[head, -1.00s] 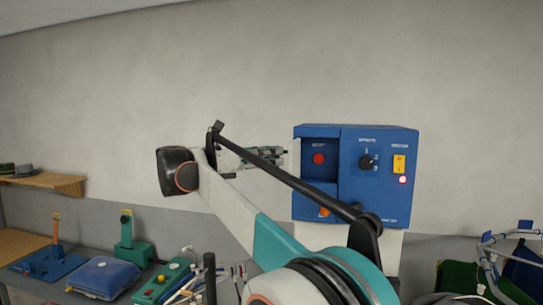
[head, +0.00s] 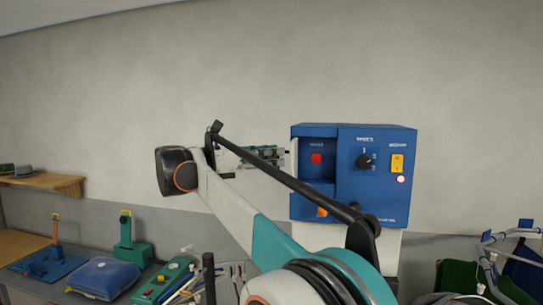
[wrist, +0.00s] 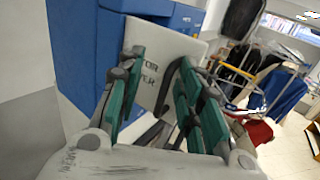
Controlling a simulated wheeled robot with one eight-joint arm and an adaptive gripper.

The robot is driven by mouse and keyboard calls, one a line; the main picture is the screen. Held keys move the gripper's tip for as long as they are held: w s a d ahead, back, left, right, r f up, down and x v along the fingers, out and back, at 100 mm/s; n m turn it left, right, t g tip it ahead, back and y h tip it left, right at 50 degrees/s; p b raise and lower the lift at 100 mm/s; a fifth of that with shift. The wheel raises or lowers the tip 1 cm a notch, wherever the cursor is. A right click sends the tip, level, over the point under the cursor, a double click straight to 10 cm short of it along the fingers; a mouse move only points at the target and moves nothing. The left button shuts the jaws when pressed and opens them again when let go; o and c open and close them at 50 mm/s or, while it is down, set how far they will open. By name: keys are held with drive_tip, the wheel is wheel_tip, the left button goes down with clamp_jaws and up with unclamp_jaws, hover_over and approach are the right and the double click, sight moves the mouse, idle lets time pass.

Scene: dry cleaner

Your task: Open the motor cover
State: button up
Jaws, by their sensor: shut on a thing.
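The motor cover (wrist: 160,46) is a pale grey panel with partly hidden lettering in the wrist view. It stands out from the blue control box (wrist: 78,50). In the head view the cover (head: 293,158) shows nearly edge-on at the left side of the box (head: 377,150), swung away from its front. The recess behind it shows a red button (head: 316,158). My gripper (head: 282,153) is at the cover, left of the box. In the wrist view its teal fingers (wrist: 160,72) are shut on the cover's dark handle (wrist: 168,88); the exact contact is partly hidden.
The box front carries a black knob (head: 364,161), a yellow switch (head: 397,163) and a lit lamp. My arm crosses in front of its lower left. A blue folded item (head: 103,277) and a green stand (head: 131,245) are on the bench below.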

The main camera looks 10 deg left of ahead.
drive_tip(key=v, duration=1.1)
drive_tip(key=shift+s+a, duration=0.25)
